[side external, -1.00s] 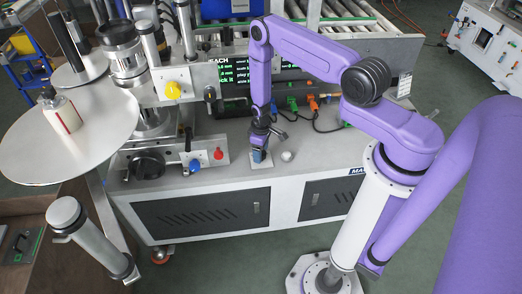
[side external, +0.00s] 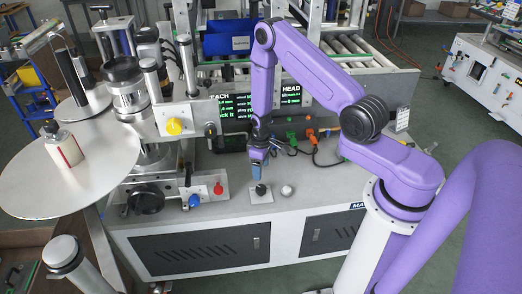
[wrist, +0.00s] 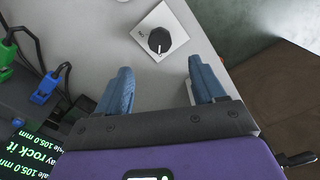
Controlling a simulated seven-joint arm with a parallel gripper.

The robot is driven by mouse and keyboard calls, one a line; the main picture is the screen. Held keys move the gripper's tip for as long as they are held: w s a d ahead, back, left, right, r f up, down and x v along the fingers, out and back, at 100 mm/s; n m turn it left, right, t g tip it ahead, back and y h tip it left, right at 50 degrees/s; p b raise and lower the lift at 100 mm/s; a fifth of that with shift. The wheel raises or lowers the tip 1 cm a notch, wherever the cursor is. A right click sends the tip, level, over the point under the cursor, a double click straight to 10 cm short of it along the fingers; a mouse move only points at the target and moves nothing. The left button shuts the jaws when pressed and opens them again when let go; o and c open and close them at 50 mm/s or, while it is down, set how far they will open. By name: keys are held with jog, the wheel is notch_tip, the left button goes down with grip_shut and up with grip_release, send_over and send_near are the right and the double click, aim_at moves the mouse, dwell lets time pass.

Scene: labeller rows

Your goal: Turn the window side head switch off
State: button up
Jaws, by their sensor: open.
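A black rotary switch knob (side external: 261,189) stands on a square white plate (side external: 267,197) on the grey machine top. In the wrist view the knob (wrist: 159,40) lies just beyond my fingertips, roughly centred between them. A pale pointer line on it points toward the bottom of that picture. I cannot tell which head this switch belongs to.
A round white knob (side external: 287,190) stands right of the plate. Blue (side external: 194,201) and red (side external: 218,188) knobs are to the left. Green and orange plugs with cables (side external: 308,134) and lit text displays (side external: 236,106) are behind. The cabinet's front edge is close.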

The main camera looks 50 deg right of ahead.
notch_tip(320, 180, up, 8)
jog(key=shift+f, duration=0.15)
dwell(0.4)
jog(key=s+a+r+n, duration=0.2)
jog(key=s+a+r, duration=0.2)
jog(key=a+r, duration=0.35)
jog(key=s+a+r+n, duration=0.35)
jog(key=a+r, duration=0.25)
jog(key=r, duration=0.2)
jog(key=s+r+n, duration=0.2)
jog(key=s+r, duration=0.2)
jog(key=s, duration=0.6)
jog(key=s+r+n, duration=0.2)
jog(key=s+r, duration=0.2)
jog(key=s, duration=0.6)
jog(key=shift+a+r, duration=0.15)
jog(key=shift+r, duration=0.05)
